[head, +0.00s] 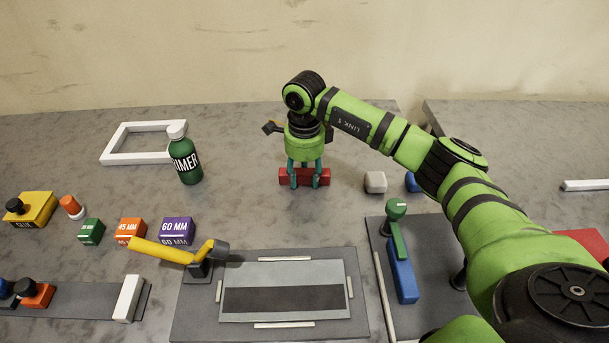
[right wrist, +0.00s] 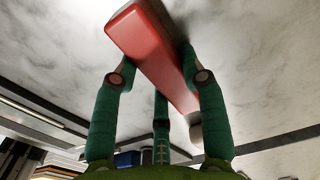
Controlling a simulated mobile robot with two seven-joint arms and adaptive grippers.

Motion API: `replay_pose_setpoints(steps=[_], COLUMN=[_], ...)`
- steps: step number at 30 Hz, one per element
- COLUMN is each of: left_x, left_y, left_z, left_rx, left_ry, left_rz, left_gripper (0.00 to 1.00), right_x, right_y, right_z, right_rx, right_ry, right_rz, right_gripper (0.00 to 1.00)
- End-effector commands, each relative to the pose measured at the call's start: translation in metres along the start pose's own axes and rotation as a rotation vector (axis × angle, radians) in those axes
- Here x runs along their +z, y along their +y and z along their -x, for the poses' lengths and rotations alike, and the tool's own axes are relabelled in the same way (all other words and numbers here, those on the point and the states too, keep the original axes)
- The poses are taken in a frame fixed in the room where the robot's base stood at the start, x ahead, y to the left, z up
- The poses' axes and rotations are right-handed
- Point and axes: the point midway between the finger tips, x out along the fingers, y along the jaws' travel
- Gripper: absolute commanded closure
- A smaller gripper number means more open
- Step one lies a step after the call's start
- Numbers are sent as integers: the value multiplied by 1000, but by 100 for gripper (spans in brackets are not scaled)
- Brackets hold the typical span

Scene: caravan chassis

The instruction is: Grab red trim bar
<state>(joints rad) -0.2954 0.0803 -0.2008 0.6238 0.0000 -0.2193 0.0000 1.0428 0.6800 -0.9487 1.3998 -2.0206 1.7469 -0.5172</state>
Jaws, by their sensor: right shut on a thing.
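The red trim bar (head: 284,177) is a short red block at the middle of the table in the head view. My right gripper (head: 305,181) points down over it, with its green fingers around the bar. In the right wrist view the red trim bar (right wrist: 150,48) lies slantwise between the fingers of my right gripper (right wrist: 163,75), which is shut on it. I cannot tell whether the bar touches the table. My left gripper does not show.
A green primer bottle (head: 185,158) and a white frame (head: 113,146) stand left of the bar. A grey plate (head: 190,320) with a yellow-handled clamp (head: 160,250) lies in front. A white block (head: 375,182) and a blue object (head: 412,182) sit to the right.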

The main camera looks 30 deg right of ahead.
Motion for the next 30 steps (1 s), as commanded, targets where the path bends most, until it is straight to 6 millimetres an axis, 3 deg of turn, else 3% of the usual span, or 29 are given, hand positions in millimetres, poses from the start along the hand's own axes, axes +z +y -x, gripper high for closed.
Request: replay_pose_setpoints(steps=[11, 19, 30], left_x=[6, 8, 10], left_y=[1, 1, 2], left_z=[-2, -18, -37], left_rx=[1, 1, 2], left_ry=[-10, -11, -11], left_rz=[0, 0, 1], left_gripper=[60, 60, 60], right_x=[0, 0, -76], right_y=[-1, -1, 11], right_z=[5, 43, 84], right_rx=[-2, -7, -4], right_ry=[-1, -3, 0], right_rz=[0, 0, -4], right_gripper=[94, 94, 94])
